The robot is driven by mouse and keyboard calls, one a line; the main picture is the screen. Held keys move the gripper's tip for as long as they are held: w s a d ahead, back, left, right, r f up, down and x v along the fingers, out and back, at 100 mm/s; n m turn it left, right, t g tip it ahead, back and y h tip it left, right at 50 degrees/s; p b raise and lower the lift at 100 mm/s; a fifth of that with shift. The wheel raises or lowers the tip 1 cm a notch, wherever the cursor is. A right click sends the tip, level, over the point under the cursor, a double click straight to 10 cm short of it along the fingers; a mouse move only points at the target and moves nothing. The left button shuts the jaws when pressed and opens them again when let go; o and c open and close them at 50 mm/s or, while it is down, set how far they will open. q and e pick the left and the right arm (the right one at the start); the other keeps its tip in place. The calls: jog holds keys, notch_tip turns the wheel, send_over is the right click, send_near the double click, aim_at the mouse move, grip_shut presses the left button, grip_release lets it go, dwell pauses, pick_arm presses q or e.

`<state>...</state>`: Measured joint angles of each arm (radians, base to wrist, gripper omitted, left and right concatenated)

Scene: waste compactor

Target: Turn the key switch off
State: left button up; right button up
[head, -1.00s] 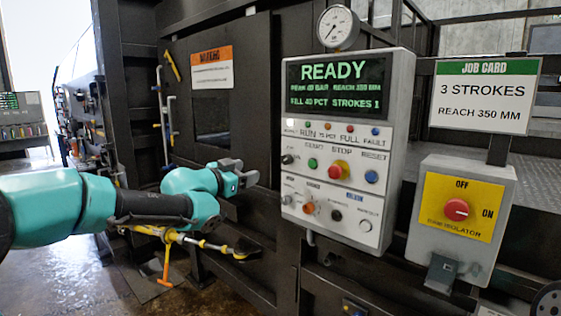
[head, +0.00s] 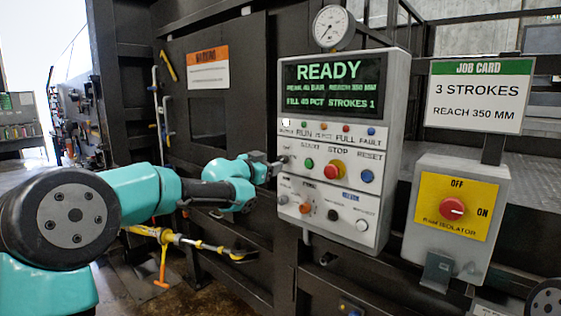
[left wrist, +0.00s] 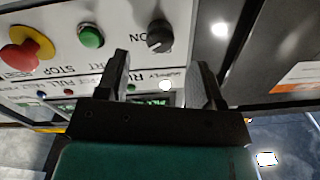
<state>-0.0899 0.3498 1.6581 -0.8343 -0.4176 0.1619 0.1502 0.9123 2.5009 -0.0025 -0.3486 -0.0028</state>
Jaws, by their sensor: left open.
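The key switch (head: 284,159) is a small dark knob at the left edge of the grey control panel, left of the green start button (head: 309,163). In the left wrist view the key switch (left wrist: 160,36) is a black round knob beside the letters "ON". My left gripper (head: 273,167) is at the panel's left edge, close to the knob and partly overlapping its surroundings. In the left wrist view the left gripper (left wrist: 162,62) is open and empty, with the knob just beyond and between its fingertips. Contact is not visible. My right gripper is out of view.
The panel's screen (head: 332,85) reads READY. The red stop button (head: 334,170) on yellow and the blue reset button (head: 368,176) are farther right. A pressure gauge (head: 333,27) stands on top. A red isolator switch (head: 452,209) is on a separate box at right.

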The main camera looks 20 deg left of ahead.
aim_at(280, 159)
pick_arm(q)
jog(key=x, duration=0.5)
jog(key=shift+w+d, duration=0.1)
jog(key=shift+w, duration=0.25)
jog(key=c, duration=0.9)
